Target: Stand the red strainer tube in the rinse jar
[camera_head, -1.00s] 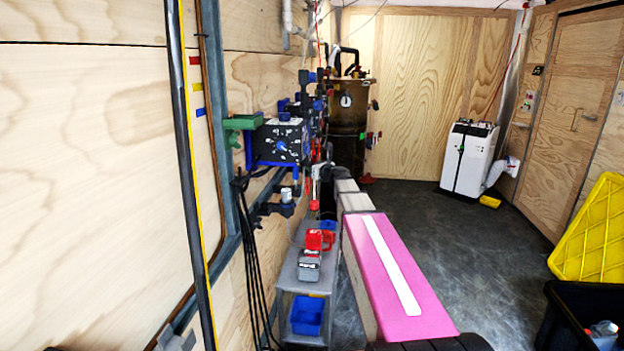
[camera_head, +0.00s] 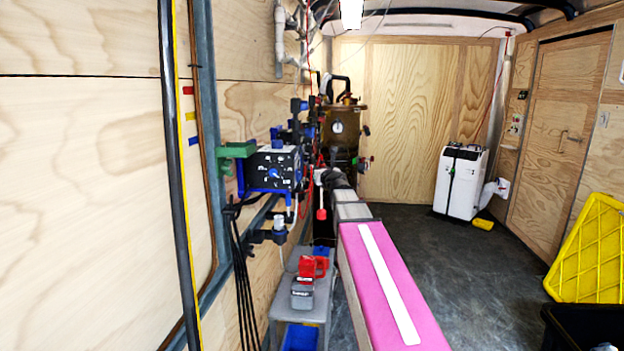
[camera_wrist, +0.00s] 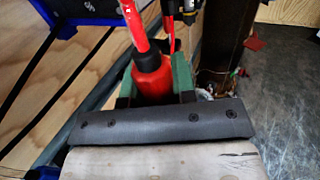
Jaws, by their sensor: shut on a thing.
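My gripper (camera_wrist: 155,84), with green pads, is shut around the wide red body of the red strainer tube (camera_wrist: 152,72) in the wrist view. A thinner red length extends from that body toward the top of the picture. In the head view the red tube (camera_head: 321,213) hangs below the dark end of my arm, in the air above and behind the grey stool. I cannot surely pick out the rinse jar. A small pale clear vessel (camera_head: 279,223) sits in a dark wall bracket, left of the tube, and may be it.
A black-and-blue control box (camera_head: 272,168) and dark hoses are on the left wall. The grey stool (camera_head: 281,309) holds a red-and-grey tool (camera_head: 304,290). A brown tank (camera_head: 341,128) stands behind my arm.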

